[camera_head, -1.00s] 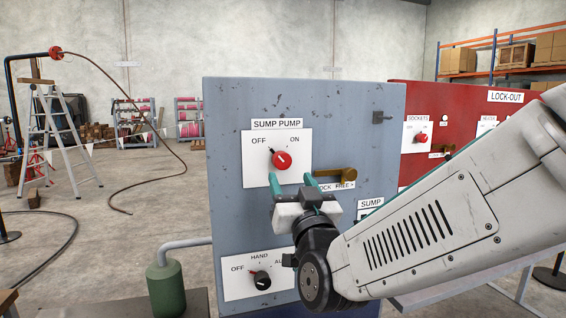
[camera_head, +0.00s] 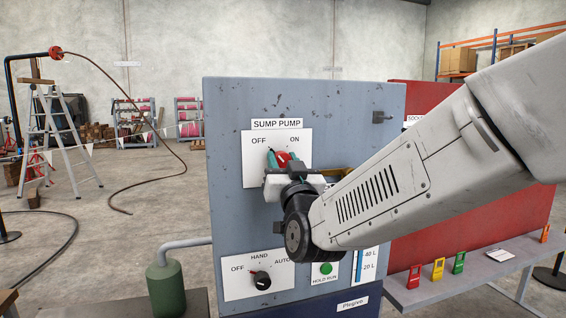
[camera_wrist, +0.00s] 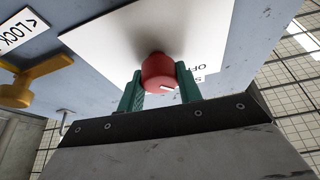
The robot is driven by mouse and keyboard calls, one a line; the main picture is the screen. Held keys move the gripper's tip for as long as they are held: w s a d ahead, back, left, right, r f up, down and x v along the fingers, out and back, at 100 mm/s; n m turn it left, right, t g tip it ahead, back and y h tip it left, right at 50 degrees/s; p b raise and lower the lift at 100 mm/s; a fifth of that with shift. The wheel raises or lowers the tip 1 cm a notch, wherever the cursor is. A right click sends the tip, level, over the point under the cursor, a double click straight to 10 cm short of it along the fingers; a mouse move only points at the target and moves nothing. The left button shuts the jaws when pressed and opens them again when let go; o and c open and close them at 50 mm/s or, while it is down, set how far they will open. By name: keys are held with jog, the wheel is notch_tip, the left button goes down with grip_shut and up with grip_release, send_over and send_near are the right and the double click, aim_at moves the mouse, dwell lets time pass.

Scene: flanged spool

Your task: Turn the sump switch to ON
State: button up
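The red sump switch knob (camera_head: 283,158) sits on a white plate (camera_head: 302,142) under the SUMP PUMP label, with OFF at upper left and ON at upper right. My gripper (camera_head: 283,161) is at the knob, with its green fingers on either side. In the wrist view the knob (camera_wrist: 160,71) sits between the two fingertips (camera_wrist: 160,84), very close to both. I cannot tell whether they press on it. A white mark shows on the knob's lower face. Its setting is partly hidden by the fingers in the head view.
A yellow lock handle (camera_wrist: 35,82) is beside the plate; my arm mostly hides it in the head view. Below is a black HAND/AUTO knob (camera_head: 260,280) and a green HOLD RUN button (camera_head: 326,268). A red lock-out panel (camera_head: 450,215) stands at right.

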jog(key=shift+m, duration=0.5)
jog(key=shift+c, duration=0.3)
jog(key=m+h, duration=0.2)
jog(key=m, duration=0.2)
jog(key=shift+a+h, duration=0.1)
jog(key=shift+h, duration=0.2)
jog(key=m+h, duration=0.1)
jog(key=m, duration=0.2)
jog(key=m+h, duration=0.1)
jog(key=m, duration=0.2)
jog(key=shift+g+h, duration=0.3)
jog(key=shift+h, duration=0.1)
jog(key=m+h, duration=0.1)
jog(key=m, duration=0.1)
jog(key=m+g, duration=0.1)
jog(key=m, duration=0.2)
jog(key=shift+h, duration=0.4)
jog(key=shift+m+g, duration=1)
jog(key=shift+m, duration=1)
jog(key=o, duration=1)
